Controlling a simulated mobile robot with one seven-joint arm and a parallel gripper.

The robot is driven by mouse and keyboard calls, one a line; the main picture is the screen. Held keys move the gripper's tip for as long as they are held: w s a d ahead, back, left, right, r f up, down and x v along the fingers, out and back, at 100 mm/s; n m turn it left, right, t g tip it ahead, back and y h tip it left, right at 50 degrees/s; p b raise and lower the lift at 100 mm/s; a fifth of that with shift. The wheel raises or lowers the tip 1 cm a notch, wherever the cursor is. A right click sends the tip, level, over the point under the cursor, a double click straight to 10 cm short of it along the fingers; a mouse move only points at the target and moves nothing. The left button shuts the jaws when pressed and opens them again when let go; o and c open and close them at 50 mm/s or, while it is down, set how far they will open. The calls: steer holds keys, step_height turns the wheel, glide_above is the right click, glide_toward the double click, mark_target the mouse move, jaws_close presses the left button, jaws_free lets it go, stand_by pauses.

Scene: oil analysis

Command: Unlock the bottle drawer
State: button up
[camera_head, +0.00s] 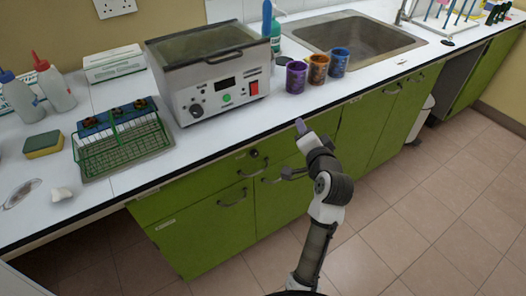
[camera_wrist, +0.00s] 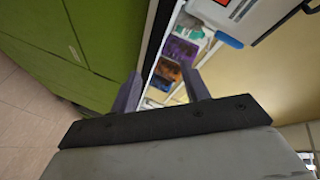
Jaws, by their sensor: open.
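Green drawer fronts run under the white counter in the head view. One drawer front (camera_head: 207,177) has a small dark round lock (camera_head: 253,153) near its upper right and a curved dark handle (camera_head: 248,171) below. I cannot read whether it is labelled as the bottle drawer, or tell the lock's state. My gripper (camera_head: 301,127) is in front of the counter edge, to the right of the lock and apart from it. In the wrist view my gripper (camera_wrist: 161,92) has its two fingers spread with nothing held between them. The lock cannot be made out there.
Purple, orange and blue cups (camera_head: 297,77) stand near the counter edge. A heated bath (camera_head: 212,75) stands to their left, with a green rack (camera_head: 120,140) and a sponge (camera_head: 43,144) farther left. A sink (camera_head: 355,38) is behind. Tiled floor (camera_head: 420,225) is free at right.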

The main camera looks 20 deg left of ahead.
steer(key=s+a+f+m+g+y, duration=0.1)
steer(key=s+f+m+g+y, duration=0.2)
steer(key=s+f+m, duration=0.3)
steer(key=m+y, duration=0.5)
steer(key=m, duration=0.3)
glide_toward(256, 156)
steer(key=shift+g, duration=0.4)
steer(key=p+x, duration=0.1)
steer(key=x, duration=0.1)
steer(key=p+x, duration=0.1)
steer(key=x, duration=0.2)
steer(key=p+x, duration=0.1)
steer(key=x, duration=0.2)
steer(key=shift+w+r, duration=0.25)
steer(key=shift+r, duration=0.15)
steer(key=c, duration=1)
